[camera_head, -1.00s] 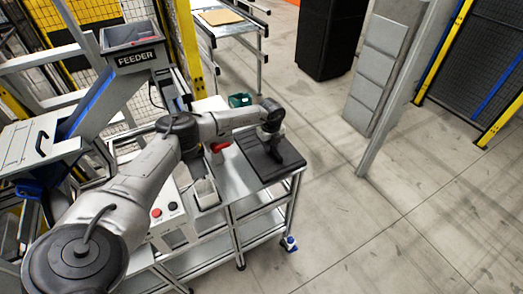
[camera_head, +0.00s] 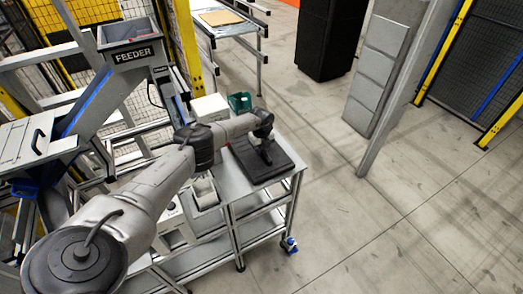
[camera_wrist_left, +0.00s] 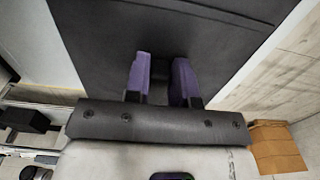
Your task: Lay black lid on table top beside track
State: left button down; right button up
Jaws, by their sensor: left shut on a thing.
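The black lid (camera_head: 280,164) is a flat dark rectangle at the right end of the metal table top (camera_head: 229,186) in the head view. It lies level; whether it touches the surface fully cannot be told. My left gripper (camera_head: 266,156) points down at the lid's middle. In the left wrist view, its two purple fingers (camera_wrist_left: 161,78) are closed around a dark raised part of the lid (camera_wrist_left: 105,40). The lid fills most of that view. The track cannot be clearly made out; my arm covers part of the table. My right gripper is out of view.
A green bin (camera_head: 240,102) and a white box (camera_head: 209,107) stand at the table's back. The feeder (camera_head: 131,55) is at the upper left. A grey metal post (camera_head: 400,95) stands to the right. Open floor lies right of the table.

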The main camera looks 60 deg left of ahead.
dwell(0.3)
pick_arm(q)
jog(key=shift+f, duration=0.15)
jog(key=c, duration=1)
grip_release()
jog(key=shift+a, duration=0.1)
jog(key=shift+o, duration=0.2)
